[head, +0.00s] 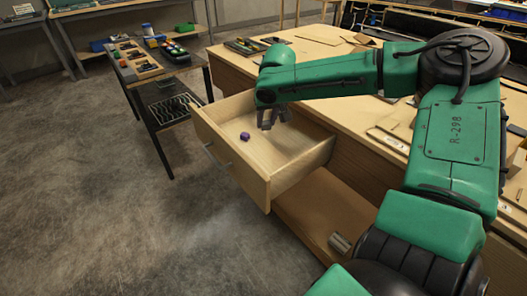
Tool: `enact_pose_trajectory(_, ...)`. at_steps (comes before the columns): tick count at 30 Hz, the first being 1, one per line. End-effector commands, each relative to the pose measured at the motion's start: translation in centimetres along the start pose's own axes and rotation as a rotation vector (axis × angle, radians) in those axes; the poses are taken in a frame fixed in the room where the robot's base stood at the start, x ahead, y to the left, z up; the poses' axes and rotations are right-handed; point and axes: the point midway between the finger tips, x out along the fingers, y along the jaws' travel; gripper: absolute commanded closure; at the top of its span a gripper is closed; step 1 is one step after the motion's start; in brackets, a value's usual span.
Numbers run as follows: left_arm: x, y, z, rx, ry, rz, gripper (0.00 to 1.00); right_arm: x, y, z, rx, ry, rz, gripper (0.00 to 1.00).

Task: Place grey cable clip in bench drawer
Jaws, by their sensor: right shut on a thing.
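The bench drawer (283,184) is pulled out from the wooden bench, open at the top, with a metal handle on its front. My right gripper (267,124) points down over the inside of the drawer. It is shut on a small grey thing, which I take to be the grey cable clip; its outline is hard to tell from the grey fingers. I cannot tell whether it touches the drawer floor. A small purple object (245,136) lies on the drawer floor, just left of the fingers. My left gripper is not in view.
The bench top (231,62) holds flat trays and boards. A grey metallic object (340,243) lies on the shelf below the drawer. A dark side table (185,63) with parts trays stands left of the drawer. The concrete floor at front left is clear.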

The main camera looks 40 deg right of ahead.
Motion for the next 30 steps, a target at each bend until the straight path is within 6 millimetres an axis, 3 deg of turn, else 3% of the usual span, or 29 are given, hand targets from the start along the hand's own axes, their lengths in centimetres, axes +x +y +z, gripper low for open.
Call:
enact_pose_trajectory(4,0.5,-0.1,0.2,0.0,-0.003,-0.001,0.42,4.7,0.0,2.1,-0.002,-0.006,0.003,1.0)
enact_pose_trajectory(13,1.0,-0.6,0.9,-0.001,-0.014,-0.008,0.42,10.1,0.0,4.2,-0.001,-0.003,0.003,1.0)
enact_pose_trajectory(16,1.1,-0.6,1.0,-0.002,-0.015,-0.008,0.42,11.0,0.0,4.6,0.0,-0.001,0.0,1.0)
enact_pose_trajectory(26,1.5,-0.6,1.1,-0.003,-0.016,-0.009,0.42,11.4,-0.1,4.7,0.002,0.001,-0.001,1.0)
enact_pose_trajectory(27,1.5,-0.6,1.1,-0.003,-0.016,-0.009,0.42,11.4,-0.1,4.7,0.002,0.001,-0.001,0.61)
enact_pose_trajectory(29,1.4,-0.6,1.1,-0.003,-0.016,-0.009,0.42,11.3,-0.1,4.7,0.002,0.001,-0.001,0.38)
enact_pose_trajectory(30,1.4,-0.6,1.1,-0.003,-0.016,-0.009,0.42,11.3,-0.1,4.7,0.002,0.0,0.0,0.34)
